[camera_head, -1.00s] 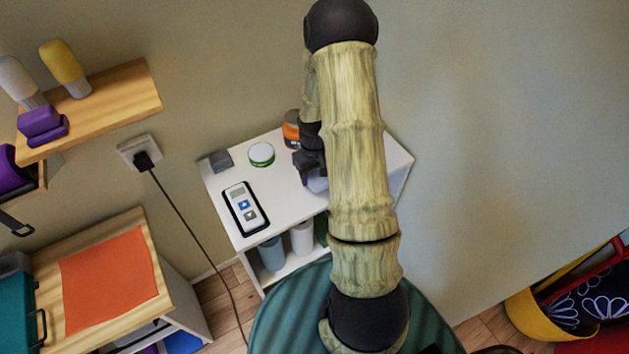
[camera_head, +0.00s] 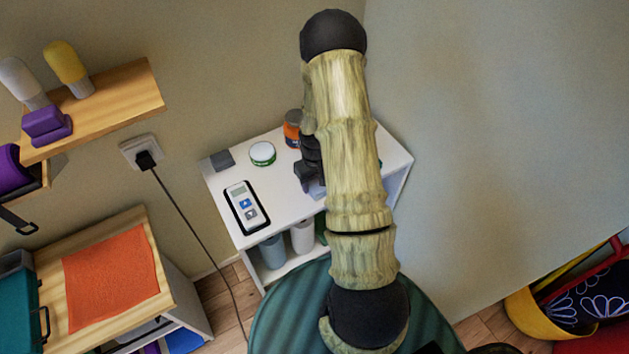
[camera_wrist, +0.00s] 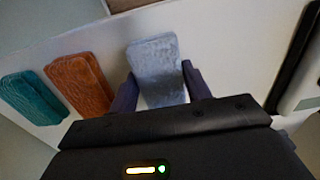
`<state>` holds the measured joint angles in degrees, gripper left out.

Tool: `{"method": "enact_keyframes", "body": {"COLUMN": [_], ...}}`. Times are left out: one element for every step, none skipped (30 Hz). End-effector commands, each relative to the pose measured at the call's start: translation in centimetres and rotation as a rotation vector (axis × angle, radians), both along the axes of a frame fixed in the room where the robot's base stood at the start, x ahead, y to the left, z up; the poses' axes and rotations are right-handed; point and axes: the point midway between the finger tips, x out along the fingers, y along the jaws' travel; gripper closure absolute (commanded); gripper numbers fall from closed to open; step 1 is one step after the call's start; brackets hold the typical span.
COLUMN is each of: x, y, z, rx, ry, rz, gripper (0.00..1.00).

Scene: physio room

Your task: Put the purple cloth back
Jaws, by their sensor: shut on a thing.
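My gripper (camera_wrist: 160,88) is shut on a pale grey-blue folded cloth (camera_wrist: 156,62), which sits between the two dark fingers over a white surface. In the head view my gripper (camera_head: 309,178) is over the white table, and a lavender-grey bit of the cloth (camera_head: 318,189) shows beside it; my arm hides the rest. I cannot tell whether the cloth touches the table. It looks greyish rather than clearly purple.
An orange cloth (camera_wrist: 80,85) and a teal cloth (camera_wrist: 32,97) lie beside the held one. The white table (camera_head: 220,190) also holds a remote-like device (camera_head: 246,207), a green-and-white tin (camera_head: 262,153), an orange jar (camera_head: 292,130) and a grey block (camera_head: 222,160).

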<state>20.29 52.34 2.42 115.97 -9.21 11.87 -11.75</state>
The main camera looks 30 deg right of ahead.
Motion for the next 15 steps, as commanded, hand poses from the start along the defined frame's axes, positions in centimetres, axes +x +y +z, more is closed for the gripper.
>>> {"method": "enact_keyframes", "body": {"x": [-0.02, -0.02, -0.02, -0.02, -0.03, -0.03, -0.03, -0.03, -0.02, -0.02, -0.02, -0.02, -0.02, -0.01, -0.01], "y": [-0.04, -0.06, -0.08, -0.09, -0.09, -0.09, -0.09, -0.09, -0.09, -0.08, -0.07, -0.07, -0.06, -0.05, -0.05], "z": [-0.25, -0.32, -0.27, -0.23, -0.22, -0.22, -0.22, -0.22, -0.21, -0.21, -0.21, -0.21, -0.21, -0.18, -0.1], "rx": [0.0, 0.0, 0.0, 0.0, 0.0, 0.0, 0.0, 0.0, 0.0, 0.0, 0.0, 0.0, 0.0, 0.0, 0.0], "ry": [0.0, 0.0, 0.0, 0.0, 0.0, 0.0, 0.0, 0.0, 0.0, 0.0, 0.0, 0.0, 0.0, 0.0, 0.0], "rz": [-0.001, -0.001, -0.002, -0.002, -0.002, -0.002, -0.002, -0.002, -0.002, -0.002, -0.002, -0.002, -0.002, -0.001, -0.001], "gripper": [0.73, 0.73, 0.48, 0.42, 0.36, 0.3, 0.3, 0.3, 0.3, 0.3, 0.3, 0.3, 0.3, 0.3, 0.3]}}
